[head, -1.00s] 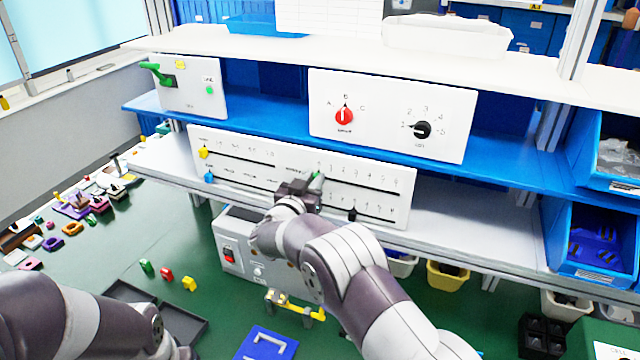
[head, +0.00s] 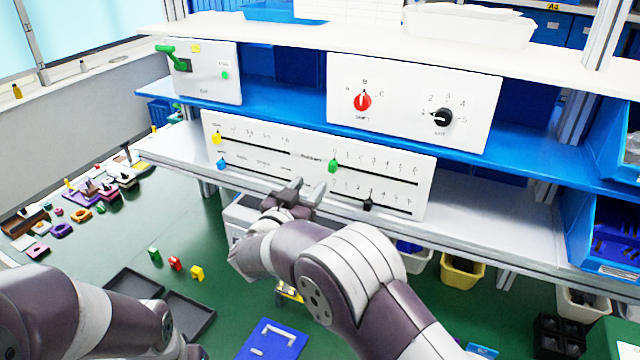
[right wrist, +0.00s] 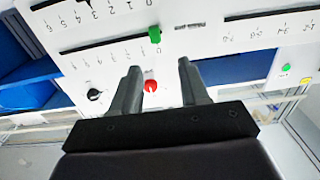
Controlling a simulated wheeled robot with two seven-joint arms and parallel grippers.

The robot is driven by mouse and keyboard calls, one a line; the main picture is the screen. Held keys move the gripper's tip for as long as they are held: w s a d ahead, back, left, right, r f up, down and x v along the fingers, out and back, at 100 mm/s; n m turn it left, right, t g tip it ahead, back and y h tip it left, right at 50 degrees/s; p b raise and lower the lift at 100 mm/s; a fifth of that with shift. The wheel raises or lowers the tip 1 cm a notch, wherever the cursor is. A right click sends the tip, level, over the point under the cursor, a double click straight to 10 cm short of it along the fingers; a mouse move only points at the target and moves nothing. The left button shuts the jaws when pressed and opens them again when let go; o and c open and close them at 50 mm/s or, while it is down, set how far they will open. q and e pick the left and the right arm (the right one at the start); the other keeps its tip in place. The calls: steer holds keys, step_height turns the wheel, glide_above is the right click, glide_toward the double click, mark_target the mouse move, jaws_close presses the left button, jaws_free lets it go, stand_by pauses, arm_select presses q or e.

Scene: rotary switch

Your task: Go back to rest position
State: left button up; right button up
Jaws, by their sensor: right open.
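My right gripper (head: 308,188) is open and empty, in front of the lower slider panel (head: 300,172). It is apart from the green slider (head: 333,166), which sits at the left end of its upper right track. In the right wrist view, the two fingers (right wrist: 158,68) are spread, with the green slider (right wrist: 155,35) just beyond them. A black slider (head: 368,204) sits on the track below. Yellow (head: 216,138) and blue (head: 221,163) sliders are at the panel's left. My left arm shows at the lower left; its gripper is out of view.
Above, a white panel carries a red rotary knob (head: 362,101) and a black one (head: 441,117). A panel with a green lever (head: 172,57) stands left.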

arm_select(q)
steer(key=shift+f, duration=0.55)
arm_select(e)
steer(key=v, duration=0.3)
